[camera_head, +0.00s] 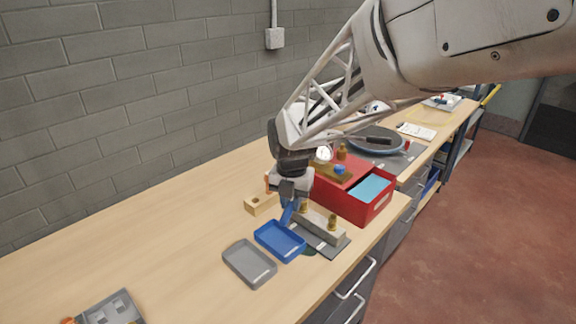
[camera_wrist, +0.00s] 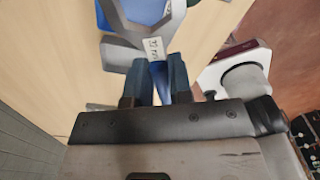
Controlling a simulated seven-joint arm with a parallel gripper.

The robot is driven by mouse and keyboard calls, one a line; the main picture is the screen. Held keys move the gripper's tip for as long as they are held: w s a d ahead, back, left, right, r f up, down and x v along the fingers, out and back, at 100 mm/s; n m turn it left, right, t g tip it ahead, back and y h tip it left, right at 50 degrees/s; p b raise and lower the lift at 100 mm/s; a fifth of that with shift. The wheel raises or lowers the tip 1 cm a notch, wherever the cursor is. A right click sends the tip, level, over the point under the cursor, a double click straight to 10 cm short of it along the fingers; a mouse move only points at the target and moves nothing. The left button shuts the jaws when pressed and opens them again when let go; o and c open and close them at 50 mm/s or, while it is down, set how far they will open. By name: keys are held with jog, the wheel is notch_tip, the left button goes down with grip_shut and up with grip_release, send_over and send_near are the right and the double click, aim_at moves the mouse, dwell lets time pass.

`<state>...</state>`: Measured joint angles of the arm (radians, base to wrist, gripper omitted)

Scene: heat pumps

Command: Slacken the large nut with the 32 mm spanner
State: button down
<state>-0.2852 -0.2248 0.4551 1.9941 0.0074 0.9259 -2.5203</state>
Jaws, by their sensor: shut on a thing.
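My gripper (camera_head: 288,203) is shut on a spanner (camera_wrist: 152,25), over the blue tray in the head view. In the wrist view the spanner's grey open jaw and a white label, blurred but seeming to read 32, stick out beyond the fingertips (camera_wrist: 155,75). A blue part, apparently its handle, shows between the fingers. I cannot tell which brass piece is the large nut. The spanner's jaw is apart from these fittings.
A blue tray (camera_head: 268,247) and a grey tray (camera_head: 239,270) lie in front. A wooden block (camera_head: 261,205) stands left of the gripper. A red box (camera_head: 351,207) with items on top stands behind right. The bench's left side is mostly clear; its front edge is near the block.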

jog(key=shift+r, duration=2.45)
